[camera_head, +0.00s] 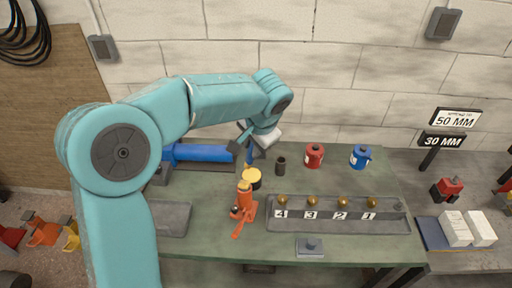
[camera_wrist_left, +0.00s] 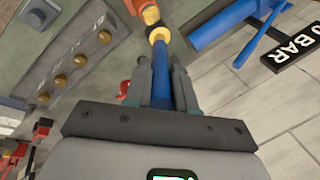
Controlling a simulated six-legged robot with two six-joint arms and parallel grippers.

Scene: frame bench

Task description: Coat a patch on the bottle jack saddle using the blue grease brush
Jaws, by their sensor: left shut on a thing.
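My left gripper (camera_head: 249,145) is shut on the blue grease brush (camera_wrist_left: 161,85). In the left wrist view the brush's blue handle runs between the fingers (camera_wrist_left: 162,92) toward a yellow part at its far end. The orange bottle jack (camera_head: 243,207) stands upright on the bench, just below the gripper in the head view. It also shows in part at the top of the left wrist view (camera_wrist_left: 133,6). The brush end lines up with the jack's top; I cannot tell whether they touch. My right gripper is out of view.
A grey rail with numbered knobs (camera_head: 345,226) lies right of the jack. A dark cup (camera_head: 281,166), a red can (camera_head: 314,155) and a blue can (camera_head: 360,157) stand behind it. A blue cylinder (camera_head: 200,153) lies at the back left. The bench front (camera_head: 215,250) is mostly clear.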

